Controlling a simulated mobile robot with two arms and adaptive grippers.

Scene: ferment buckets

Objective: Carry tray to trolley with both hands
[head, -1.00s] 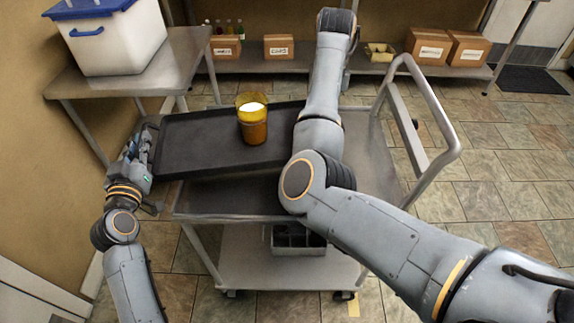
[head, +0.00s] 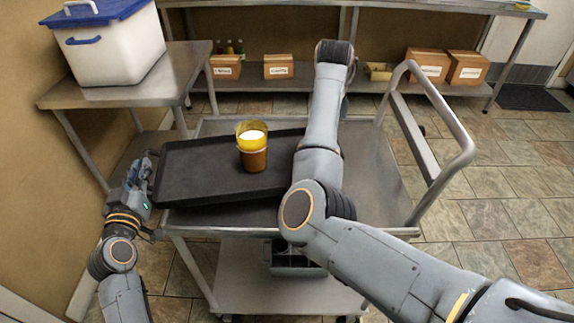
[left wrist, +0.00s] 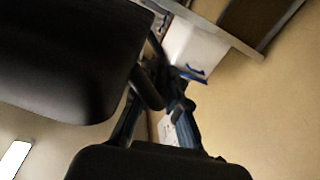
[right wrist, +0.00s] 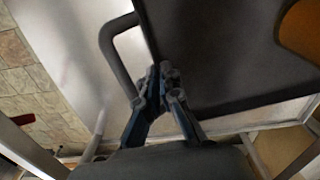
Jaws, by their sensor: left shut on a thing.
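A dark rectangular tray (head: 200,172) is above the top deck of the grey metal trolley (head: 398,190), its left end out past the deck's left edge. Whether it touches the deck is unclear. An amber cup (head: 253,158) with white contents stands upright on it. My left gripper (head: 146,180) is shut on the tray's left end; in the left wrist view its fingers are dark and partly hidden. My right gripper is hidden behind my right arm in the head view. In the right wrist view its fingertips (right wrist: 160,76) close together at the rim of the tray (right wrist: 215,55).
A metal side table (head: 130,82) with a white, blue-lidded bin (head: 112,45) stands close on the left. Cardboard boxes (head: 428,63) sit on the low back shelf. The trolley's push handle (head: 450,130) rises at its right. Tiled floor is open on the right.

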